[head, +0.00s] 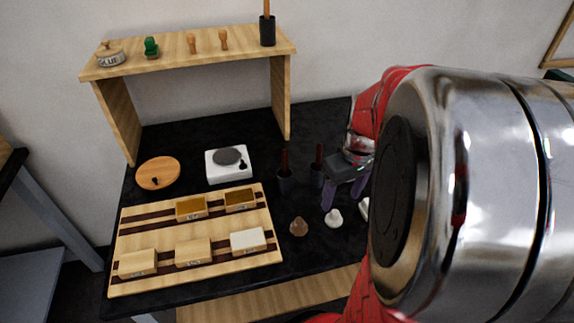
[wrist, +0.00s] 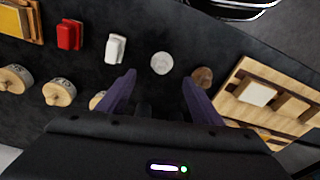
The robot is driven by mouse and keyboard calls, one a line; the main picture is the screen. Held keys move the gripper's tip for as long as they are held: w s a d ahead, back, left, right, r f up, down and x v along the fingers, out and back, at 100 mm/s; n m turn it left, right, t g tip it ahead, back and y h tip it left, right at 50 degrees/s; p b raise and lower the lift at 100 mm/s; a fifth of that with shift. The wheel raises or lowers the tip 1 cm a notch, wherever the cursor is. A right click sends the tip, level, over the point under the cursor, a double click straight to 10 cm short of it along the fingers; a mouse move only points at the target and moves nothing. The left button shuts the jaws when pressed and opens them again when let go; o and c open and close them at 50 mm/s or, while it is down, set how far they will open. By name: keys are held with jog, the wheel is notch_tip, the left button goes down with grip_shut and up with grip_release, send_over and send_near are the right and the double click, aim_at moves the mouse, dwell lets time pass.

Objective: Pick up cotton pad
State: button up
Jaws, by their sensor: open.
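A small white knob-shaped piece (head: 334,217), apparently the cotton pad, stands on the black tabletop. In the wrist view the same white piece (wrist: 162,63) looks round and lies just beyond and between my fingertips. My gripper (head: 342,199) is open, with two purple fingers and nothing between them. It also shows in the wrist view (wrist: 158,79). From these views I cannot tell exactly how high the fingers are above the table.
A brown knob (head: 299,226) stands close beside the white piece. A white block (wrist: 115,49) and a red block (wrist: 69,35) lie on its other side. A wooden tray (head: 150,221) holds several small boxes. Dark cups with handles (head: 285,180) stand behind. A wooden shelf (head: 180,52) spans the back.

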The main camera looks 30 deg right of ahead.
aim_at(335, 211)
jog(key=shift+w+f, duration=0.15)
jog(key=shift+f, duration=1.35)
jog(key=shift+w+a+f, duration=0.1)
jog(key=shift+w+f, duration=0.1)
jog(key=shift+f, duration=1.1)
jog(key=shift+w+a+f, duration=0.1)
jog(key=shift+w+f, duration=0.05)
jog(key=shift+f, duration=1.15)
jog(key=shift+c, duration=0.7)
jog(key=c, duration=1)
jog(key=shift+r, duration=0.1)
